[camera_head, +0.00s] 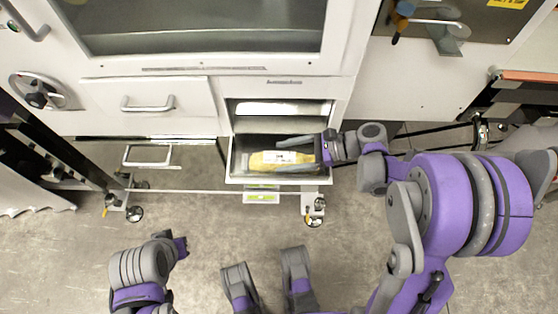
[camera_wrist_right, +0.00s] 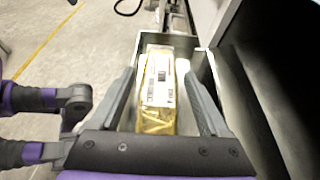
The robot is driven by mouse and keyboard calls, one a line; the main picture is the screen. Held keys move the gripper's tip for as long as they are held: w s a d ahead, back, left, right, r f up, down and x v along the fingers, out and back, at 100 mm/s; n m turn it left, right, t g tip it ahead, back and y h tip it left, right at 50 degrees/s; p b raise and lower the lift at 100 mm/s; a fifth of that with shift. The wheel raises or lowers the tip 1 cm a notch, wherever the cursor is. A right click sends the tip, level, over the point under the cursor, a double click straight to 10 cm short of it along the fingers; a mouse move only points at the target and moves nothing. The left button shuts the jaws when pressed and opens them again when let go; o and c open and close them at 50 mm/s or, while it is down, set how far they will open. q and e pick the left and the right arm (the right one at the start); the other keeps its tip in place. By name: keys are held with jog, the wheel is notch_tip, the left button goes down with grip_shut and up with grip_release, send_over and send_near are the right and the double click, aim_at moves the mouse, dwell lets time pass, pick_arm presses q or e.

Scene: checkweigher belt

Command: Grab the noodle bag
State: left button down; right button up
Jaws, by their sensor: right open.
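The noodle bag (camera_head: 262,164) is a yellow pack with a white printed label, lying in the open drawer (camera_head: 233,171). My right gripper (camera_head: 279,149) reaches into the drawer from the right, its two grey fingers apart. In the right wrist view the noodle bag (camera_wrist_right: 157,118) lies between the spread fingers of the gripper (camera_wrist_right: 160,78). I cannot tell whether either finger touches it. Part of the bag is hidden by the fingers in the head view. My left gripper (camera_head: 180,247) is low on the left, over the floor; its fingers cannot be made out.
The drawer's walls (camera_wrist_right: 205,62) stand close around the bag and fingers. A dark opening in the white cabinet (camera_head: 280,107) lies just behind the drawer. A handwheel (camera_head: 38,92) is at the left. Grey floor in front of the cabinet is mostly clear.

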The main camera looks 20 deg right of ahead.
aim_at(260, 161)
jog(key=shift+x, duration=1.15)
grip_shut()
